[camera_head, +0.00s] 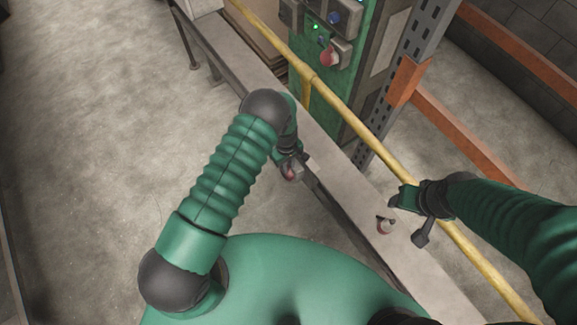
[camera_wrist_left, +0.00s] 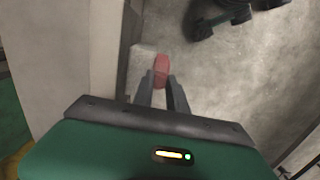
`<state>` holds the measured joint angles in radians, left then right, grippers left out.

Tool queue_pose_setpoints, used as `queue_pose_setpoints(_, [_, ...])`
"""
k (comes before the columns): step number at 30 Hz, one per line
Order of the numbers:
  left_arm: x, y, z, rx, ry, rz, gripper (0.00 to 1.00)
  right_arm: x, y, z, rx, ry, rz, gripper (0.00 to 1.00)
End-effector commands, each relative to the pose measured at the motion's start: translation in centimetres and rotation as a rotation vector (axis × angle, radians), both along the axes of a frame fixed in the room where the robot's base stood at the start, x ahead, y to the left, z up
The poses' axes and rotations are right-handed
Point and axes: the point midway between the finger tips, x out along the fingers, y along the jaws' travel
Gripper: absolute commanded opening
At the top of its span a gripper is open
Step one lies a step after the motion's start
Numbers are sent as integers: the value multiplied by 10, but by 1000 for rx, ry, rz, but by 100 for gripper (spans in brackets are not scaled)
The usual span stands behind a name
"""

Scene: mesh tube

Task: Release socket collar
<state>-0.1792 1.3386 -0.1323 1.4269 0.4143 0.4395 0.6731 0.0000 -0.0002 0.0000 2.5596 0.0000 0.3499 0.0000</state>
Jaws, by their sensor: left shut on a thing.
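My left gripper (camera_head: 292,168) is shut on a small red part, seen in the left wrist view as a red block (camera_wrist_left: 161,70) between the two grey fingertips. In the head view the fingers and wrist cover most of this part, by the edge of the long grey ledge. I cannot tell whether it is the socket collar.
The grey ledge (camera_head: 238,68) runs diagonally, with a yellow rail (camera_head: 347,112) along it. Behind stands a green control cabinet (camera_head: 347,70) with a red button (camera_head: 328,56). The floor at left is clear.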

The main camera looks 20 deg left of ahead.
Motion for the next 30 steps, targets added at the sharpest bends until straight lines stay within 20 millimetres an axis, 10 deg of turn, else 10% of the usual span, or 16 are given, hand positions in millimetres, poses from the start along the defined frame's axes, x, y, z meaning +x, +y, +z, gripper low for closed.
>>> queue_pose_setpoints(4, [9, 6, -5, -63, 37, 6, 0, 0, 0, -29, 0, 1, 0, 57])
queue_pose_setpoints(14, [10, 8, 1, -81, 53, 2, 0, 0, 0, -27, 0, 1, 0, 57])
queue_pose_setpoints(15, [10, 8, 1, -81, 53, 2, 21, 0, 0, -27, 0, 1, 0, 57])
queue_pose_setpoints(19, [8, 7, 1, -81, 55, 2, 38, 0, 0, -27, 0, 1, 0, 57])
queue_pose_setpoints(30, [8, 7, 5, -82, 57, 1, 40, 0, 0, -28, 0, 1, 0, 57])
